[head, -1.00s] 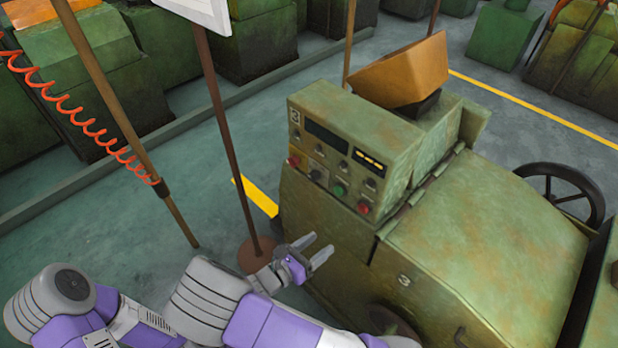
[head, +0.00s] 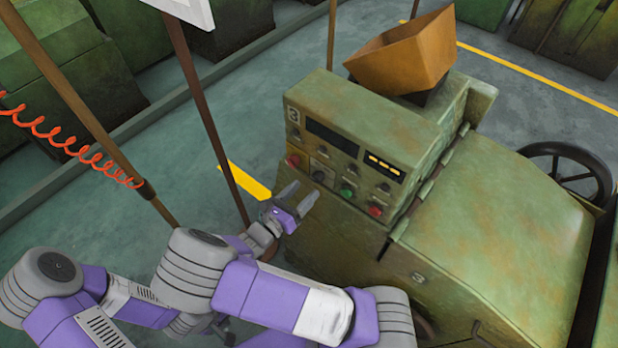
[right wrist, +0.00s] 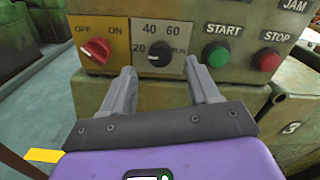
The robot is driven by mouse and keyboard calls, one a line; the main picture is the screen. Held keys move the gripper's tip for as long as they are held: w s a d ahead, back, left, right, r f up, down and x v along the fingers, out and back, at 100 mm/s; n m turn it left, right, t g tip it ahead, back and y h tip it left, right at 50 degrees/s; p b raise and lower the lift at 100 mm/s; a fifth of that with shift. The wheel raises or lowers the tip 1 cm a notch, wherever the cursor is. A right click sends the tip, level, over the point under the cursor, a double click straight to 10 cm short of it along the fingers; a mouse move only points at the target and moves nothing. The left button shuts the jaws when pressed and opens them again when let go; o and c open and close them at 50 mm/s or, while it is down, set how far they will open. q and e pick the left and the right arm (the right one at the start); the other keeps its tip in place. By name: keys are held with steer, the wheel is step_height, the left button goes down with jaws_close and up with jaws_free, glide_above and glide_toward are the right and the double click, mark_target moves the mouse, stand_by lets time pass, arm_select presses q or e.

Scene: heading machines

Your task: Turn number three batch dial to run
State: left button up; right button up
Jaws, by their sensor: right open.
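The machine marked 3 (head: 293,114) has a row of controls low on its green control box. The batch dial (right wrist: 158,58) is a black knob on a grey plate marked 20, 40, 60 and RUN. A pale mark on it seems to point left, toward 20. It is small and dark in the head view (head: 318,176). My right gripper (head: 298,197) is open and empty, just in front of the panel. In the right wrist view its fingertips (right wrist: 160,68) lie on either side of the dial and slightly below it, apart from it. My left gripper is out of view.
A red OFF/ON switch (right wrist: 95,50) is left of the dial. Green START (right wrist: 216,55) and red STOP (right wrist: 267,60) buttons are to its right. A brown post (head: 205,100) and an orange coiled hose (head: 70,140) stand left of the machine.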

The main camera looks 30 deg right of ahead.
mark_target(315, 179)
steer(key=x, duration=0.4)
steer(key=shift+w+d, duration=0.15)
steer(key=shift+d, duration=0.05)
steer(key=c, duration=1)
